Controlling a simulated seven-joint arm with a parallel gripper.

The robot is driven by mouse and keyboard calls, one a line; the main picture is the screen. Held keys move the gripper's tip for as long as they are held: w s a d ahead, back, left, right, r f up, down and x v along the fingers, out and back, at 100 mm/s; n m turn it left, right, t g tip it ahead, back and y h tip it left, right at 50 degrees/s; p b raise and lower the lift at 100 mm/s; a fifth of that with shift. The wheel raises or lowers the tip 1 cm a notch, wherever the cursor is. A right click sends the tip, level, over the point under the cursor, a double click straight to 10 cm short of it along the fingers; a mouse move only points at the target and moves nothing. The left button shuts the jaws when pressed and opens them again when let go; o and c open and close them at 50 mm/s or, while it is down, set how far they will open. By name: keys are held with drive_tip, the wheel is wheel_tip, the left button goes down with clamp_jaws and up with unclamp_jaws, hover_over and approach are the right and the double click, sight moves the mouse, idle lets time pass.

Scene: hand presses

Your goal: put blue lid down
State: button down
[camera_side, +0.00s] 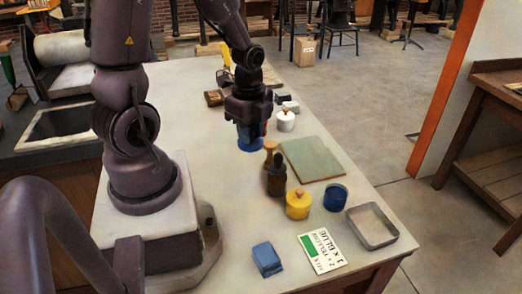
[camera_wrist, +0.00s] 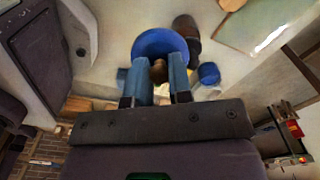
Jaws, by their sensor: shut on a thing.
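My gripper (camera_side: 252,128) is shut on the wooden knob (camera_wrist: 159,70) of the round blue lid (camera_wrist: 160,42). In the side view the blue lid (camera_side: 250,146) shows flat below the fingers, low over the pale table; I cannot tell whether it touches the surface. The fingers hide part of the lid and knob. A blue jar (camera_side: 336,197) without a visible lid stands toward the right table edge, apart from the gripper.
Close by stand a brown-topped tool (camera_side: 270,150), a dark bottle (camera_side: 277,181), a white jar (camera_side: 285,121) and a green slab (camera_side: 312,159). A yellow lidded jar (camera_side: 298,205), metal tray (camera_side: 372,240), recipe card (camera_side: 322,252) and blue cloth (camera_side: 267,260) lie nearer the front.

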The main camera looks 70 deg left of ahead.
drive_tip(key=s+a+f+n, duration=0.2)
drive_tip(key=s+a+n, duration=0.1)
drive_tip(key=s+a, duration=0.15)
hover_over(258, 150)
drive_tip(key=f, duration=0.9)
drive_tip(key=shift+s+d+f, duration=0.15)
drive_tip(key=shift+s+d, duration=0.05)
drive_tip(key=shift+s, duration=0.05)
drive_tip(key=shift+w+a+f, duration=0.15)
drive_tip(key=shift+f, duration=0.1)
drive_tip(key=shift+w+f, duration=0.1)
drive_tip(key=shift+f, duration=1.55)
drive_tip(key=c, duration=1)
unclamp_jaws()
drive_tip(key=shift+f, duration=0.1)
drive_tip(key=shift+c, duration=0.2)
